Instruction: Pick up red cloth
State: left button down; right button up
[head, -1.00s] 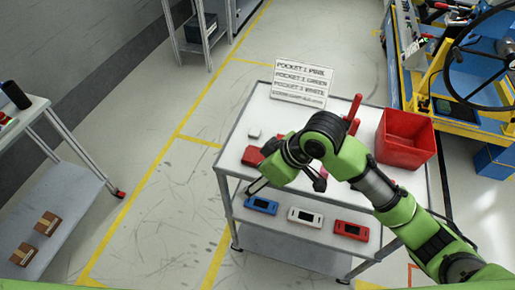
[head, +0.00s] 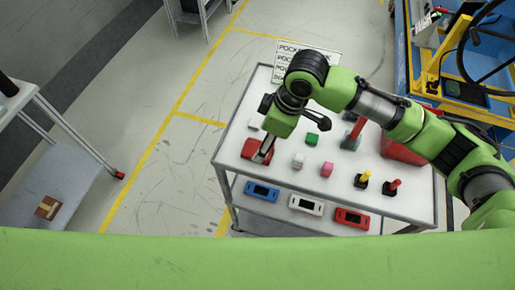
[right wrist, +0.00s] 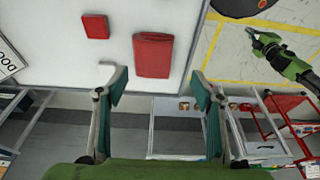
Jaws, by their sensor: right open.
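The folded red cloth (head: 253,149) lies flat on the white top of the cart (head: 400,205), near its left edge. My right gripper (head: 265,150) is over the cloth in the head view and partly covers it. In the right wrist view, the cloth (right wrist: 152,56) lies ahead of the open, empty fingers of my right gripper (right wrist: 158,88), roughly between them in the picture. A green arm with a dark gripper (right wrist: 257,40), apparently my left, shows at the upper right of the right wrist view; its jaws are too small to read.
White (head: 298,162), green (head: 312,139) and pink (head: 327,170) blocks stand right of the cloth. Yellow (head: 362,180) and red (head: 392,187) handles stand beyond. A red bin (head: 402,150) is behind my arm. A small red block (right wrist: 96,26) lies near the cloth.

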jog(key=shift+w+a+f, duration=0.1)
jog(key=shift+f, duration=0.6)
jog(key=shift+w+a+f+p, duration=0.15)
jog(key=shift+f+p, duration=0.15)
jog(key=shift+f, duration=0.05)
jog(key=shift+w+a+f+p, duration=0.1)
jog(key=shift+f+p, duration=0.2)
jog(key=shift+f, duration=0.05)
jog(key=x, duration=0.2)
jog(key=shift+w+f+p, duration=0.2)
jog(key=shift+f+p, duration=0.1)
jog(key=shift+p, duration=0.05)
jog(key=shift+w+a+f, duration=0.1)
jog(key=shift+a+f, duration=0.1)
jog(key=shift+f, duration=0.3)
pick_arm(q)
jog(key=shift+w+d+r, duration=0.1)
jog(key=shift+w+r, duration=0.85)
jog(key=shift+r, duration=0.15)
jog(key=shift+r, duration=0.25)
pick_arm(e)
jog(key=shift+f, duration=0.25)
jog(key=c, duration=1.1)
